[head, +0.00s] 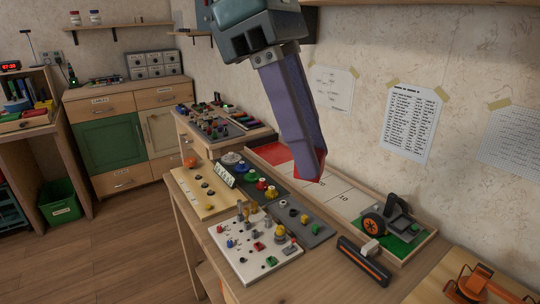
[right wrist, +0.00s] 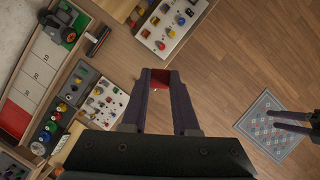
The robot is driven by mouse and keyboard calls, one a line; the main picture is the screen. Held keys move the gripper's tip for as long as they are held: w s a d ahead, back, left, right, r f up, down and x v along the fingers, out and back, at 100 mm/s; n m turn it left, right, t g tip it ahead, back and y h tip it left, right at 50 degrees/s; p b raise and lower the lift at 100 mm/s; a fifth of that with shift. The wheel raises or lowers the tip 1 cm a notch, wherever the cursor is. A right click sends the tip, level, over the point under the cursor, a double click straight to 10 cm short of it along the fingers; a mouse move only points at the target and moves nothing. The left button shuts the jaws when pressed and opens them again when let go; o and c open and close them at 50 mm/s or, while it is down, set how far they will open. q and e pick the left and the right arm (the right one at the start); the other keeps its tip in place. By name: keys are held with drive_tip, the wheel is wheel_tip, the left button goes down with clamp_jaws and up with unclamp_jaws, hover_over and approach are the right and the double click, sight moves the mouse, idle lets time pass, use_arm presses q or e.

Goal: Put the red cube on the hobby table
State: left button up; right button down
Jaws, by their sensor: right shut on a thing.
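My right gripper (head: 318,180) hangs above the long table with the activity boards in the head view. It points down, its fingers closed on the red cube. A small red part of the cube (right wrist: 160,76) shows between the fingertips in the right wrist view; the fingers hide most of it in the head view. I take the long wooden table (head: 325,283) below to be the hobby table, though no label confirms it. The cube is held above this table in the head view. My left gripper is not in the head view.
A white board with pegs (head: 262,270), a grey board with coloured knobs (head: 318,236) and a red-and-white numbered board (head: 345,200) crowd the table. A black-and-orange tool (head: 362,262) lies near the edge. Two dark prongs (right wrist: 290,120) over a patterned mat are unclear.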

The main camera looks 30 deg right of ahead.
drive_tip(key=w+d+f+n+t+y+b, duration=0.1)
drive_tip(key=w+d+f+n+t+b, duration=0.2)
drive_tip(key=f+n, duration=0.5)
drive_tip(key=w+d+f+n+t+y+b, duration=0.15)
drive_tip(key=f+n+b, duration=0.3)
drive_tip(key=n, duration=0.65)
drive_tip(key=w+d+f+n+t+y+b, duration=0.1)
drive_tip(key=d+f+n+t+b, duration=0.2)
drive_tip(key=f+n+b, duration=0.5)
wheel_tip(320, 180, down, 17)
drive_tip(key=shift+a+f+n+h+b, duration=0.1)
drive_tip(key=shift+n+h+b, duration=0.05)
drive_tip(key=shift+n+b, duration=0.4)
drive_tip(key=shift+f+n+h+b, duration=0.1)
drive_tip(key=shift+n+b, duration=0.2)
drive_tip(key=shift+n, duration=0.35)
drive_tip(key=c, duration=0.7)
unclamp_jaws()
drive_tip(key=shift+t, duration=0.25)
